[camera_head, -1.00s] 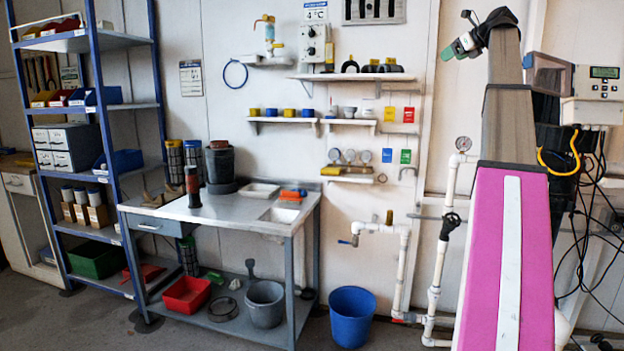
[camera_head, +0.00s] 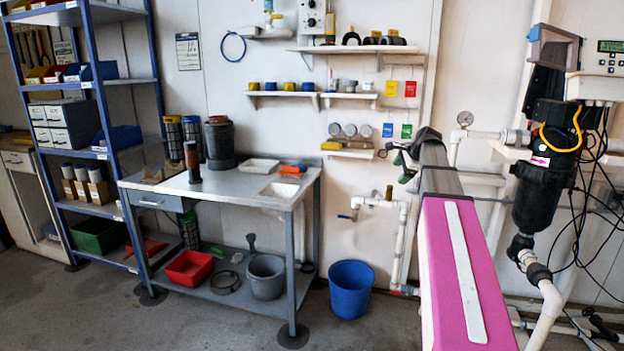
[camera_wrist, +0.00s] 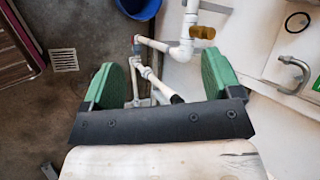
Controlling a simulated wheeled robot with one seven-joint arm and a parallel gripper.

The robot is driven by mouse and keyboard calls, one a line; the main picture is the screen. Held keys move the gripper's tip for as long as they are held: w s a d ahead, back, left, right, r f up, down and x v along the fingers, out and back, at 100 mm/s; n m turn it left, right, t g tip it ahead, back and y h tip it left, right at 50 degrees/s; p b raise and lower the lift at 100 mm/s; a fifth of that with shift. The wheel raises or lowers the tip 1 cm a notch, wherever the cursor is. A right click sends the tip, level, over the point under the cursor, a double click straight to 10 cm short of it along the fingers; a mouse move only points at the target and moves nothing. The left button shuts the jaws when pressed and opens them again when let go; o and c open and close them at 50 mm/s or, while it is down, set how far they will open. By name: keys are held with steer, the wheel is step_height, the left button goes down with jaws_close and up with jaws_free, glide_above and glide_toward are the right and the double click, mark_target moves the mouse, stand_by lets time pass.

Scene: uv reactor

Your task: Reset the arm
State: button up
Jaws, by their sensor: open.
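My gripper (camera_wrist: 158,80) shows in the wrist view with its two green fingers wide apart and nothing held between them. In the head view my gripper (camera_head: 402,162) is at the far end of my pink and grey arm, seen small and partly hidden by the arm. It appears in front of the wall pipes, to the right of the workbench (camera_head: 210,183).
A blue bucket (camera_head: 351,288) stands on the floor right of the bench. Wall shelves (camera_head: 355,49) hold small parts. A black reactor housing (camera_head: 545,185) with hanging cables is at the right. A blue shelving rack (camera_head: 110,150) stands at the left. The front floor is clear.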

steer(key=s+a+f+n+g+h, duration=0.1)
steer(key=s+a+f+n, duration=0.4)
steer(key=s+f, duration=0.5)
steer(key=s+a+f+n+g+h, duration=0.1)
steer(key=s+a+f+n, duration=0.3)
steer(key=s+f, duration=0.5)
steer(key=s+a+f+n+g+h, duration=0.1)
steer(key=s+a+f+n+g, duration=0.2)
steer(key=s+f, duration=0.7)
step_height(320, 180, down, 8)
steer(key=a+n, duration=0.2)
steer(key=n, duration=0.2)
steer(key=shift+s+a+r+n+g+h, duration=0.2)
steer(key=shift+s+a+n+g+h, duration=0.1)
steer(key=shift+s+a, duration=0.05)
